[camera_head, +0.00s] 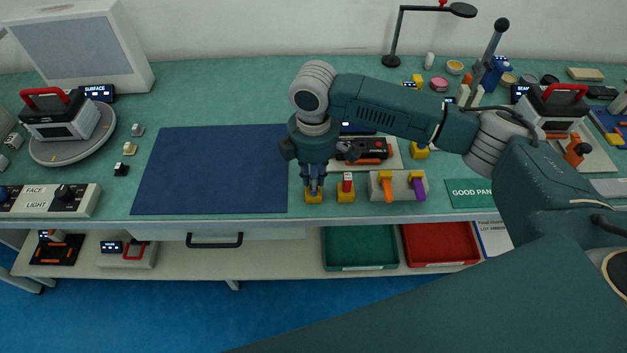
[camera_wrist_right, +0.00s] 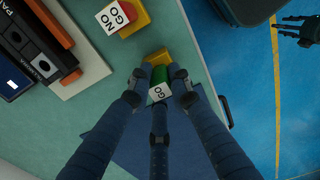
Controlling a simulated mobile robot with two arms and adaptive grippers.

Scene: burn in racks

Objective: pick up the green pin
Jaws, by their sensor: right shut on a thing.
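The green pin (camera_wrist_right: 158,76) has a white end marked "GO". In the right wrist view it stands between the fingers of my right gripper (camera_wrist_right: 160,84), which is shut on it. The pin is at its yellow holder (camera_wrist_right: 157,56); I cannot tell whether it is still seated there. In the head view my right gripper (camera_head: 314,186) points down at that yellow holder (camera_head: 314,197), and its fingers hide the pin. A dark gripper, apparently my left (camera_wrist_right: 300,30), shows small at the right wrist view's upper right edge, over the blue floor.
A red-and-white pin (camera_head: 347,181), marked "NO GO", stands in a yellow holder (camera_head: 346,195) just to the right. Further right is a grey block (camera_head: 400,191) with orange and purple pieces. A blue mat (camera_head: 210,170) lies clear to the left. The table's front edge is close.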

